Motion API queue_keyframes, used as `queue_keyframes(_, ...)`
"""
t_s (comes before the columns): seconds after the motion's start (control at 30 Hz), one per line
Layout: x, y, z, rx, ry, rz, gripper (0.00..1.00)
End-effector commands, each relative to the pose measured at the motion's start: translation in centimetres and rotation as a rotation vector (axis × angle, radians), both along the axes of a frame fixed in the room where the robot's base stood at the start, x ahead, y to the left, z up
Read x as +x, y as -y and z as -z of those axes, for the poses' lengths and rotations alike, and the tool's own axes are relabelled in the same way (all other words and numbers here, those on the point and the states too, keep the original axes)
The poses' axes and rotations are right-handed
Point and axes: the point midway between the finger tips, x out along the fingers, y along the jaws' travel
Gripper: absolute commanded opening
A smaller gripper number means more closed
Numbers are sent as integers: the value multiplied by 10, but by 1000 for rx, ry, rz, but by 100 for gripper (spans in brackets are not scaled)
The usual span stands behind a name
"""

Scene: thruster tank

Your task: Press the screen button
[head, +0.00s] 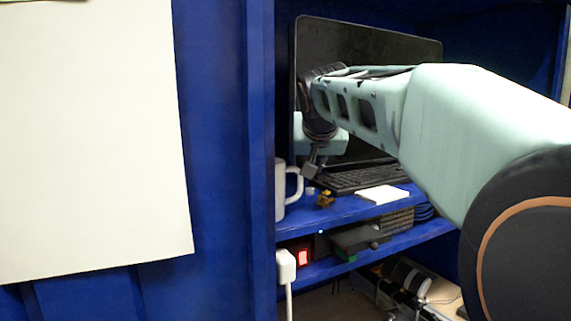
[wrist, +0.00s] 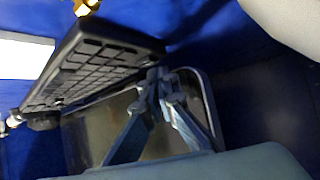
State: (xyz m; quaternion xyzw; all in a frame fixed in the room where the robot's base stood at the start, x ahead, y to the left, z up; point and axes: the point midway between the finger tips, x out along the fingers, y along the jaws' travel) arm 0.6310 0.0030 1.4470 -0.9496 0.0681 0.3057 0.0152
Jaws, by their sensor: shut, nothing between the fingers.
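The dark screen (head: 375,45) stands upright at the back of the blue shelf, and my arm covers much of its middle and lower part. In the wrist view part of the screen (wrist: 85,130) shows behind my fingers, with its rounded frame edge at the right. I cannot make out the button in either view. My gripper (head: 311,172) hangs in front of the screen's lower left, left of the keyboard (head: 345,180). In the wrist view my gripper (wrist: 162,82) is shut and empty, with its tips close to the end of the keyboard (wrist: 100,62). I cannot tell whether the tips touch anything.
A white mug (head: 282,190) stands at the shelf's left edge. A lower shelf (head: 400,238) holds dark boxes and a red-lit item (head: 303,257). A blue wall (head: 225,150) closes the left.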

Motion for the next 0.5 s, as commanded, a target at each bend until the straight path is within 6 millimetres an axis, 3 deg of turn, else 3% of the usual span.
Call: queue_keyframes(0.5, 6, -2, -1, 1, 0, 0, 0)
